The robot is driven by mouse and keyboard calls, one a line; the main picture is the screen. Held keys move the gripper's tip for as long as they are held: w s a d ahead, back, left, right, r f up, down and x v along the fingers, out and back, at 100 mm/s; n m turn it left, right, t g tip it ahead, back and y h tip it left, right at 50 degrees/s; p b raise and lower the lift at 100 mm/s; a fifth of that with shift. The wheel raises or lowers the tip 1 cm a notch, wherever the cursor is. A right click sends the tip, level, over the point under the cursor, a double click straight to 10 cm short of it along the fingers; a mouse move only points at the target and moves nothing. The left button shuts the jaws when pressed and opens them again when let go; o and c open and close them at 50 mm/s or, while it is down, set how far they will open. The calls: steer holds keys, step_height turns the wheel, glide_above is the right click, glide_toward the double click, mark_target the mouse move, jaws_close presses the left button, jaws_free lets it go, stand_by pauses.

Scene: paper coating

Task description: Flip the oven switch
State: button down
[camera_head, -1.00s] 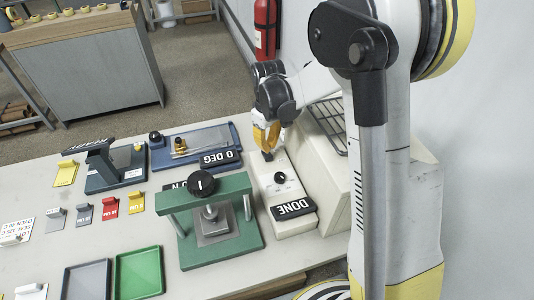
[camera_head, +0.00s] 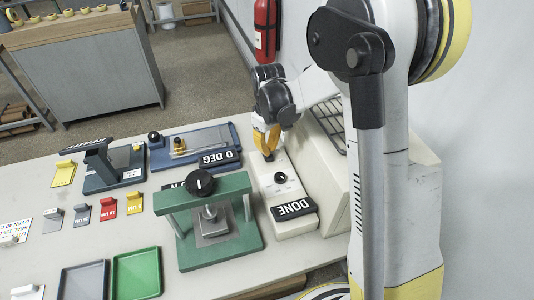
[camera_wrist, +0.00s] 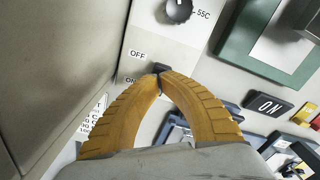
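The oven (camera_head: 389,185) is a pale box with its control panel (camera_head: 273,197) on the left side, partly behind my arm. The oven switch (camera_wrist: 160,68) is a small dark toggle beside the OFF and ON labels in the wrist view. My gripper (camera_wrist: 162,74) has two curved orange fingers, with the tips together right at the switch. They appear to touch it and hide part of it, so its exact position is unclear. In the head view my gripper (camera_head: 267,153) points down at the panel's far end.
A black dial (camera_wrist: 179,9) sits near a 55C mark, and a DONE sign (camera_head: 293,208) lies at the panel's near end. A green press (camera_head: 208,225) stands to the left. A blue device (camera_head: 195,147) with a 0 DEG sign is close beside the gripper.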

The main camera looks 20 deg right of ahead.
steer(key=shift+f+b, duration=0.8)
steer(key=shift+f, duration=0.25)
stand_by(0.4)
steer(key=shift+r+p, duration=2.25)
steer(key=shift+r, duration=1.3)
steer(key=shift+s+r, duration=0.15)
steer(key=shift+r, duration=0.1)
steer(key=s+r+m+t+b, duration=0.3)
steer(key=s+r, duration=0.1)
steer(key=s, duration=0.6)
steer(key=s+r+m+t+b, duration=0.3)
steer(key=s+r+t, duration=0.1)
steer(key=s, duration=0.6)
steer(key=shift+s, duration=0.3)
